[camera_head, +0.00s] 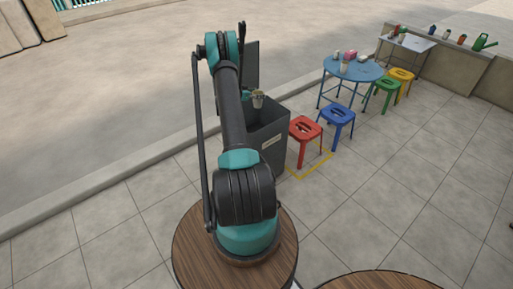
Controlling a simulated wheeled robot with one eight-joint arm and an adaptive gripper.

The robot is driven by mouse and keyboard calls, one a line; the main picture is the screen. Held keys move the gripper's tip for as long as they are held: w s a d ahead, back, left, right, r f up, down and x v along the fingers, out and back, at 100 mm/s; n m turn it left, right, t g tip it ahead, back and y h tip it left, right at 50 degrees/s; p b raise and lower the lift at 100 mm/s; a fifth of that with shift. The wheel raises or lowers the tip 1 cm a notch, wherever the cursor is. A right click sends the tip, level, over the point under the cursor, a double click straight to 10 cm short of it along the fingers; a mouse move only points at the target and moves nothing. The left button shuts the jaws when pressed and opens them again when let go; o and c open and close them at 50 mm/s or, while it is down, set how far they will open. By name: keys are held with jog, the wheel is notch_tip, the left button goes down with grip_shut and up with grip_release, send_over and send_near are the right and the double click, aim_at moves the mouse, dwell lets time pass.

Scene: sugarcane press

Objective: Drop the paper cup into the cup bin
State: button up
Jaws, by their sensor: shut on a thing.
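The paper cup (258,100) is small and pale with a brownish band. It shows just right of my arm, in front of the bin's opening in the picture. My gripper (251,95) is mostly hidden behind my own arm link; it is shut on the cup. The cup bin (266,142) is a dark grey box with a pale label on its front and its lid (252,65) standing open at the back. The cup appears over the bin's mouth, but its exact height above the rim is hard to tell. The bin's left side is hidden by my arm.
A red stool (305,129) stands close to the bin's right, with a blue stool (338,117) beyond it. A blue round table (352,70) holds small items. Yellow floor marking (312,170) lies by the bin. A kerb runs behind. Tiled floor at right is clear.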

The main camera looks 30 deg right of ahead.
jog(key=o, duration=0.9)
jog(key=v, duration=1.2)
